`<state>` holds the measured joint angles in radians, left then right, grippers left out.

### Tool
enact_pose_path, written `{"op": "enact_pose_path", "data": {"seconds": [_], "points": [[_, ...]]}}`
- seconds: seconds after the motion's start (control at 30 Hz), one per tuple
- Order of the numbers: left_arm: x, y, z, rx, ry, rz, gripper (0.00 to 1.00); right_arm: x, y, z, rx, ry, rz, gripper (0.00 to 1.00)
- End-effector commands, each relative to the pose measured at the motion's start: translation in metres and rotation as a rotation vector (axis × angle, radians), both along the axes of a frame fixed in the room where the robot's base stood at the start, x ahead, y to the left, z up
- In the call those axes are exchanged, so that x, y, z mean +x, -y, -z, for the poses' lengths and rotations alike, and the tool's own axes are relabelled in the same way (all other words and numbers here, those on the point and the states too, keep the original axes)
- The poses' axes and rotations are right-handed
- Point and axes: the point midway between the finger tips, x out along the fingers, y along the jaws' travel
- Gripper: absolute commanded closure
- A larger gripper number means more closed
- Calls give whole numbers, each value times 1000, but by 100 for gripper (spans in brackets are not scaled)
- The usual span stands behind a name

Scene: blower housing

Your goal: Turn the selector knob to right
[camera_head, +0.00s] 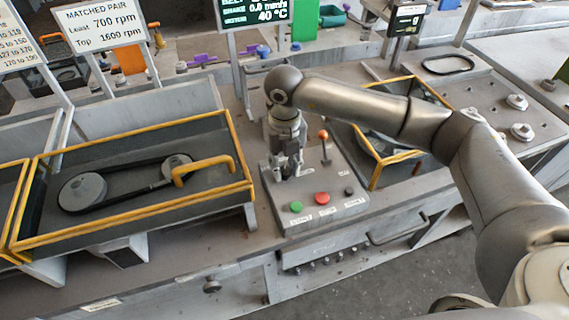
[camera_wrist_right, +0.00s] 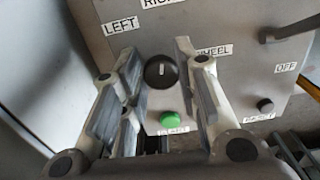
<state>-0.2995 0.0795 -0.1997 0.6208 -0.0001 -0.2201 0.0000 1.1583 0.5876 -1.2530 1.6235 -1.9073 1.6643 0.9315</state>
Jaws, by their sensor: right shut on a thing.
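The selector knob (camera_wrist_right: 160,72) is a round black knob with a short white mark, on the grey control box (camera_wrist_right: 225,75). In the right wrist view it sits between the two fingertips of my right gripper (camera_wrist_right: 158,58), which is shut on it. LEFT and partly cut-off RIGHT labels show above it in that view. In the head view my right gripper (camera_head: 287,172) points down onto the left part of the control box (camera_head: 340,203) and hides the knob. My left gripper is not in view.
A green button (camera_head: 296,207), a red button (camera_head: 322,198), a black button (camera_head: 349,191) and an orange-tipped lever (camera_head: 324,145) are on the same box. A yellow-rimmed tray (camera_head: 130,218) with a belt and pulleys stands left; another yellow-framed bin (camera_head: 377,176) stands right.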

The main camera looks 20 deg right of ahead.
Motion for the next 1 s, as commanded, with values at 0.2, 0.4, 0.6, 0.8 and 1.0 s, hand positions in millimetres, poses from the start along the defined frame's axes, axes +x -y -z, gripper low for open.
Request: {"op": "enact_pose_path", "data": {"seconds": [0.2, 0.4, 0.6, 0.8, 1.0], "points": [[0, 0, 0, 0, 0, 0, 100, 2, 0, -3, 1, 5, 1, 58], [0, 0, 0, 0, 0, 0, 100, 1, 0, -1, 0, 3, 0, 49], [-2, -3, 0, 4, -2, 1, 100, 1, 0, -2, 1, 2, 0, 49], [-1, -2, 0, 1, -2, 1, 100, 2, 0, -26, 1, 6, 0, 49], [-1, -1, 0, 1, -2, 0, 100, 2, 0, -70, 1, 8, 0, 49]]}}
